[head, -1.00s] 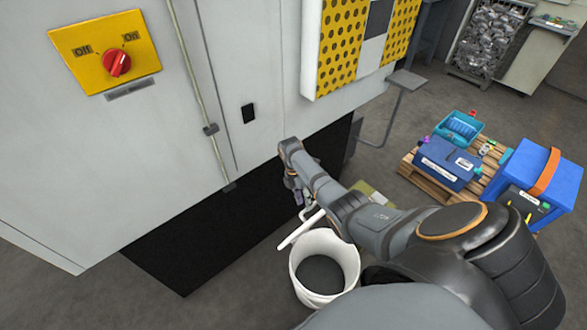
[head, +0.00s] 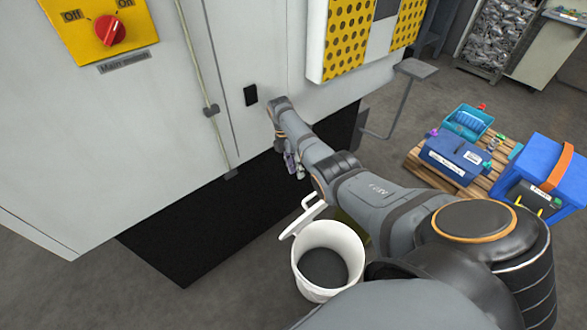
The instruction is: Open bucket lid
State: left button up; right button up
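The white bucket (head: 302,278) stands on the floor below my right arm, with its mouth uncovered and a dark interior showing. Its white lid (head: 299,222) is raised, seen nearly edge-on at the bucket's far left rim, with a loop handle on its outer side. My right gripper (head: 293,168) is above and beyond the lid, apart from the handle, near the cabinet's dark base. Its fingers are small and partly hidden by my wrist, so I cannot tell whether they are open. My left gripper is not in view.
A grey cabinet (head: 130,150) with a red switch (head: 110,31) fills the left. A pallet (head: 415,160) at right bears a dark blue box (head: 455,160) and a teal crate (head: 466,122). A blue cooler-like box (head: 545,165) stands beside them. Floor left of the bucket is clear.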

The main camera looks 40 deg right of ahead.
jog(key=shift+w+r+b, duration=0.3)
jog(key=shift+w+r, duration=0.05)
jog(key=shift+w, duration=0.1)
jog(key=v, duration=0.8)
jog(key=shift+r, duration=0.3)
